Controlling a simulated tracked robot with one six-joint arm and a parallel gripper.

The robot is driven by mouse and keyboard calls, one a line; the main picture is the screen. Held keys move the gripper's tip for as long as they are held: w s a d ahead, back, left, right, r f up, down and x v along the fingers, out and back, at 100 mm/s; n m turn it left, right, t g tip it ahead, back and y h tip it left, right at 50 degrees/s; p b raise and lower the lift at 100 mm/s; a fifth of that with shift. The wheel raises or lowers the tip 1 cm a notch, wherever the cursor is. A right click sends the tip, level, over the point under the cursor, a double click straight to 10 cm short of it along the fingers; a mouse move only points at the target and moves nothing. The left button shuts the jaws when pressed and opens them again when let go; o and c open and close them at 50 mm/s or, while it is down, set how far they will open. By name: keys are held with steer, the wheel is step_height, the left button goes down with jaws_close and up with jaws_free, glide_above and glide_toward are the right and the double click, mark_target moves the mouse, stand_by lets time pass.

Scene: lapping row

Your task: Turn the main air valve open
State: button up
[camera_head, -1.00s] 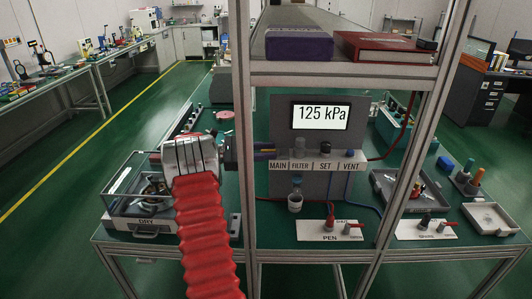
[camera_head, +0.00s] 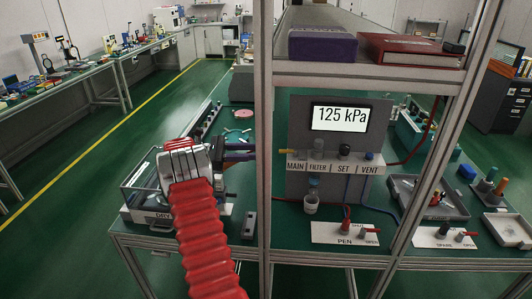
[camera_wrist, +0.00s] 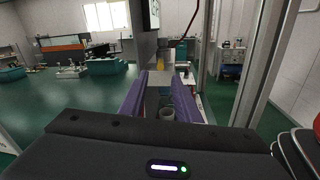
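The grey pressure panel (camera_head: 298,190) stands behind the rack post, with a screen (camera_head: 339,117) reading 125 kPa. Its label strip reads MAIN, FILTER, SET, VENT. The main air valve's yellow handle (camera_head: 287,151) shows just above the MAIN label, pointing left; the post partly hides this area. My gripper (camera_head: 243,150) is left of the handle at about its height, apart from it in the picture. In the wrist view my gripper (camera_wrist: 163,84) has its two purple fingers apart, with nothing held. A yellow piece (camera_wrist: 160,63) shows ahead between the fingers.
The metal rack post (camera_head: 263,190) stands between my gripper and the panel in the head view. A shelf (camera_head: 375,78) holds a purple box and red book. The lidded DRY box (camera_head: 150,214) is below my arm.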

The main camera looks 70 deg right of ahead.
steer(key=v, duration=0.2)
steer(key=shift+w+a, duration=0.1)
steer(key=shift+w, duration=0.2)
steer(key=shift+c, duration=0.3)
